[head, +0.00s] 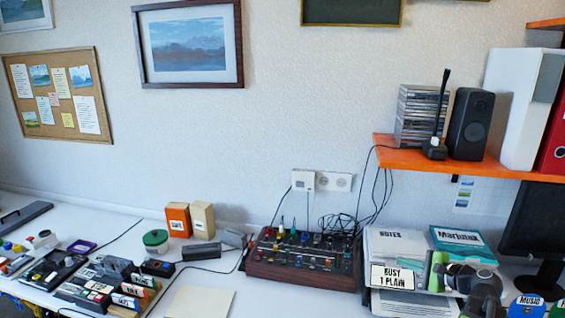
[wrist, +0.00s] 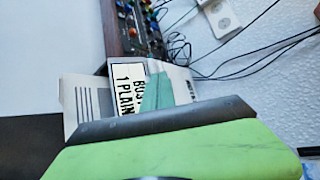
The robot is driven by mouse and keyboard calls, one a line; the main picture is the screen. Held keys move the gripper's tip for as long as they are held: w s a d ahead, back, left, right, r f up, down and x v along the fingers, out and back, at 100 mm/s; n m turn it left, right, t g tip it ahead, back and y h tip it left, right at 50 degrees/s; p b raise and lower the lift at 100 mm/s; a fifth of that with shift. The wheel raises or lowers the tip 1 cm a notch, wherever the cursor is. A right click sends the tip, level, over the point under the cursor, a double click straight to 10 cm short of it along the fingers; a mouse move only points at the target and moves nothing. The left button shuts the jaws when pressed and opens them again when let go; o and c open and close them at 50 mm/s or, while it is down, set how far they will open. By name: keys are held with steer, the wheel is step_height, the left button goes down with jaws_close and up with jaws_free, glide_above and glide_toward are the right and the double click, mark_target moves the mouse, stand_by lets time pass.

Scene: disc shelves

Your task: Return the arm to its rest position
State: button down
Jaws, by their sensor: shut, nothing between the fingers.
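My gripper (head: 437,268) is at the lower right of the head view, with its green part beside the "BUSY 1 PLAIN" sign (head: 391,277) and in front of the stacked papers and books (head: 395,243). It looks shut, with nothing seen held in it. My grey arm is folded close behind it at the lower right. In the wrist view the green and dark body of my gripper (wrist: 155,95) fills the lower part, and its narrow green tip overlaps the sign (wrist: 127,90). I cannot tell whether they touch.
A mixer with knobs (head: 303,258) stands left of the sign, with loose cables behind it. An orange shelf (head: 480,164) with a speaker (head: 468,124) and a disc stack (head: 420,116) is above. A dark monitor (head: 534,225) stands at the right. Round labelled discs (head: 527,306) are at the lower right.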

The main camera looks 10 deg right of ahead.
steer(key=w+a+n+g+y+p, duration=0.1)
steer(key=w+a+n+g, duration=0.15)
steer(key=a, duration=0.55)
steer(key=w+a+n+g+y+p, duration=0.1)
steer(key=w+a, duration=0.2)
steer(key=a, duration=0.5)
steer(key=s+a+f+n+g+p, duration=0.1)
steer(key=a+f+n+g, duration=0.15)
steer(key=a, duration=0.65)
steer(key=s+a+f+n+g+p, duration=0.15)
steer(key=a+n, duration=0.25)
steer(key=a, duration=0.6)
steer(key=s+a+f+n+g+h+p, duration=0.2)
steer(key=s+a+n+g+h, duration=0.1)
steer(key=s+a+n+g, duration=0.15)
steer(key=s+d+f+n+h, duration=0.2)
steer(key=s+d+n+h, duration=0.2)
steer(key=d, duration=0.2)
steer(key=shift+s+d+g, duration=0.2)
steer(key=shift+d+g, duration=0.15)
steer(key=shift+g, duration=0.05)
